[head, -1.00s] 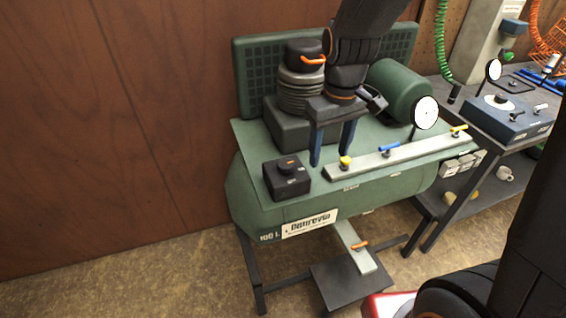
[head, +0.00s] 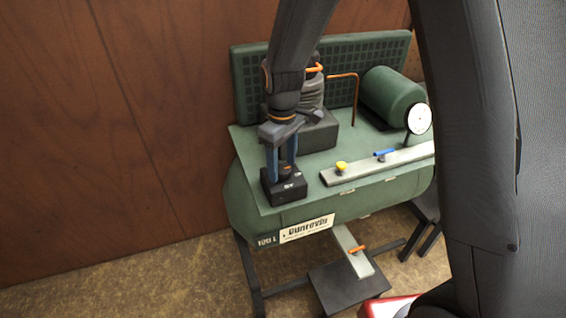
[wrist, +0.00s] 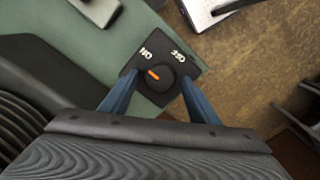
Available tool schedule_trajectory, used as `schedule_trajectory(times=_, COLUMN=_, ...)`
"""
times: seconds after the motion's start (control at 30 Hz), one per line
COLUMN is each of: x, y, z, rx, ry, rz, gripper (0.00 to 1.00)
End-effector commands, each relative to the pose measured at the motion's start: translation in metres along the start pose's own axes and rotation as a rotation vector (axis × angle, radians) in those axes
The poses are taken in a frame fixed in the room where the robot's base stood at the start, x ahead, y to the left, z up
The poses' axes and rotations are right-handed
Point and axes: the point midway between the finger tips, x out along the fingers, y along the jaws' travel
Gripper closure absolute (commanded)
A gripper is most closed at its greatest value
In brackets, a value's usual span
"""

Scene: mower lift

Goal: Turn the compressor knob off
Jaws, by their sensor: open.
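The compressor (head: 240,195) is a green tank unit against the wooden wall. Its black switch box (head: 291,190) sits at the front left corner of the top. In the wrist view the knob (wrist: 155,80) is round and black with an orange mark; the mark points toward the ON label, with OFF on the other side. My gripper (head: 281,170) points down over the box. Its two blue fingers (wrist: 155,95) are apart, one on each side of the knob. I cannot tell whether they touch it.
A grey rail (head: 350,172) with a yellow knob (head: 341,166) and a blue lever (head: 384,153) lies right of the box. A white gauge (head: 418,118) stands further right. My arm hides the right side.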

Motion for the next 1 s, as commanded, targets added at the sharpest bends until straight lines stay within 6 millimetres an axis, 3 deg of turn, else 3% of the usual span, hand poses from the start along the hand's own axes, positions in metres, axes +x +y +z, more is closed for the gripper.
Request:
schedule_trajectory(times=0.33, x=0.0044, y=0.0003, z=0.0003, rx=0.001, ry=0.000, rz=0.000, gripper=0.45)
schedule_trajectory(times=0.53, x=0.0042, y=0.0003, z=0.0004, rx=0.001, ry=0.000, rz=0.000, gripper=0.78)
schedule_trajectory(times=0.6, x=0.0042, y=0.0003, z=0.0004, rx=0.001, ry=0.000, rz=0.000, gripper=0.85)
schedule_trajectory(times=1.0, x=0.0033, y=0.0003, z=0.0002, rx=0.090, ry=0.000, rz=0.000, gripper=0.85)
